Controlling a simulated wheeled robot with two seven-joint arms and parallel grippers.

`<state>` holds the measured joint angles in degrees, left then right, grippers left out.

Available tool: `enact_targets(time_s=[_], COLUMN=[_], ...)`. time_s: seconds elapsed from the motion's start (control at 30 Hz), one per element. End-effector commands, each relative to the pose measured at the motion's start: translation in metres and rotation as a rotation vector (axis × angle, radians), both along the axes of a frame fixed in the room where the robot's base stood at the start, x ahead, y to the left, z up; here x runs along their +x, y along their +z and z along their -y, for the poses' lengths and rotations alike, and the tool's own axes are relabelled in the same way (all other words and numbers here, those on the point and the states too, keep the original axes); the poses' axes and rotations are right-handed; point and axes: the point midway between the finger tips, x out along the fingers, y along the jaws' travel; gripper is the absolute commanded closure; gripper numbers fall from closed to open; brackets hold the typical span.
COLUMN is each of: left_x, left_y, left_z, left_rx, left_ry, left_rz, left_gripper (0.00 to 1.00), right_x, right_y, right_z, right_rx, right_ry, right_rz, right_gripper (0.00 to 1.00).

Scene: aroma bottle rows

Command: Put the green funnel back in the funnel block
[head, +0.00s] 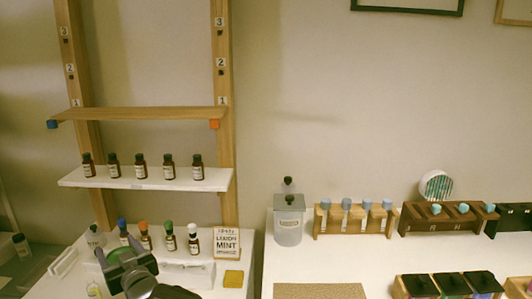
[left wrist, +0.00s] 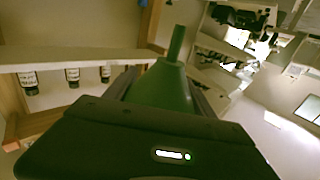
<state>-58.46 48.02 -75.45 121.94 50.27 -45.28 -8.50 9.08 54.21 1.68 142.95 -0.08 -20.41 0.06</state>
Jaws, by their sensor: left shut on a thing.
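The green funnel (left wrist: 165,88) is in the left wrist view, its spout toward the top of the picture and its wide part between my fingers. My left gripper (head: 126,256) is shut on it, low at the left in the head view, in front of the row of colour-capped bottles. In the head view the funnel is largely hidden by the gripper and hard to make out. I cannot tell for sure which holder is the funnel block. My right gripper is in neither view.
Colour-capped bottles (head: 169,236) stand close behind my gripper, beside a LEMON MINT sign (head: 227,245). Brown bottles (head: 140,166) line the white shelf (head: 146,184) above. A lidded jar (head: 289,222), a wooden rack (head: 353,219) and a dark rack (head: 440,218) stand at right.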

Motion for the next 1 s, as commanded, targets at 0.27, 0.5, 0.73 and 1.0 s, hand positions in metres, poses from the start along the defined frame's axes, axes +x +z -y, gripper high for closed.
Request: enact_targets(time_s=[0.27,0.5,0.73,1.0], left_x=[0.022,0.023,0.008,0.004], left_y=[-0.043,-0.098,-0.120,-0.127], left_z=[0.068,0.171,0.226,0.211], left_rx=[-0.005,-0.008,-0.005,0.000], left_ry=[-0.273,-0.647,-0.831,-0.800], left_rz=[-0.005,-0.003,0.001,-0.001], left_gripper=[0.75,0.75,0.75,0.75], right_x=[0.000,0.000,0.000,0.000], right_y=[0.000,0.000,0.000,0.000], right_z=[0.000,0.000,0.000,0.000], right_rx=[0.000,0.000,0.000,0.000], right_ry=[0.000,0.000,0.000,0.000], right_rz=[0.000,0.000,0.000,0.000], right_gripper=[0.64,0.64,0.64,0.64])
